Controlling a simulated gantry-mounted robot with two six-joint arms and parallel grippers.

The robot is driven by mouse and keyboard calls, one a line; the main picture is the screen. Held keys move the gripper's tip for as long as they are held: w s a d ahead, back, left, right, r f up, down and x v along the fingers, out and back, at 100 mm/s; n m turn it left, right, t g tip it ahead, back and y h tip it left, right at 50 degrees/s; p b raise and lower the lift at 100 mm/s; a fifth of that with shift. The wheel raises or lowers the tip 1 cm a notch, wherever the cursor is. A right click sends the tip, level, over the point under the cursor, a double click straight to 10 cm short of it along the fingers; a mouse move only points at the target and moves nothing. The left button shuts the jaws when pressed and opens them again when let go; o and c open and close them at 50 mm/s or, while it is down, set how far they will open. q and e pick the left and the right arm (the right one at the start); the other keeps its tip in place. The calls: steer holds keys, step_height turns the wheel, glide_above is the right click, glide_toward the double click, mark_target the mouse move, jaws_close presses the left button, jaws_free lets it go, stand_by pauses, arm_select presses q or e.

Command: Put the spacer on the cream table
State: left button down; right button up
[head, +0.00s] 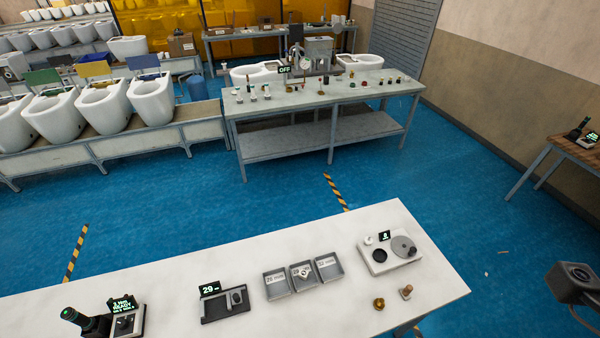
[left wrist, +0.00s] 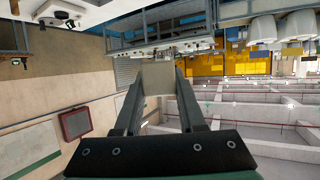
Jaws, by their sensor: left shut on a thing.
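My left gripper (left wrist: 158,72) shows in the left wrist view, its two dark fingers shut on a pale beige block (left wrist: 157,79) at their tips. The block looks like the spacer, but its far side is hidden. The left gripper is outside the head view. The cream table (head: 340,235) fills the front of the head view, its top pale and partly bare. At the right edge of the head view, a dark grey part of my right gripper (head: 582,312) shows beyond the table; its fingers are cut off.
On the cream table stand a black device (head: 122,322), a scale (head: 225,306), grey trays (head: 303,276), a white dial unit (head: 390,251) and two small knobbed parts (head: 379,304). A grey workbench (head: 280,103) stands behind, across blue floor.

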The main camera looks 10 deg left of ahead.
arm_select(q)
steer(key=shift+f, duration=0.15)
stand_by(0.4)
steer(key=shift+s+f+n+y, duration=0.15)
steer(key=shift+f+n+y, duration=0.15)
steer(key=shift+y, duration=0.1)
steer(key=s+a+f+n+g+y+b, duration=0.3)
steer(key=s+a+f+n+y+b, duration=0.4)
steer(key=a+f+b, duration=0.45)
steer(key=s+d+f+m+t+h+b, duration=0.1)
steer(key=d+f+b, duration=0.4)
steer(key=f+b, duration=0.3)
steer(key=shift+s+m+b, duration=0.25)
steer(key=shift+m+b, duration=0.15)
steer(key=shift+b, duration=0.55)
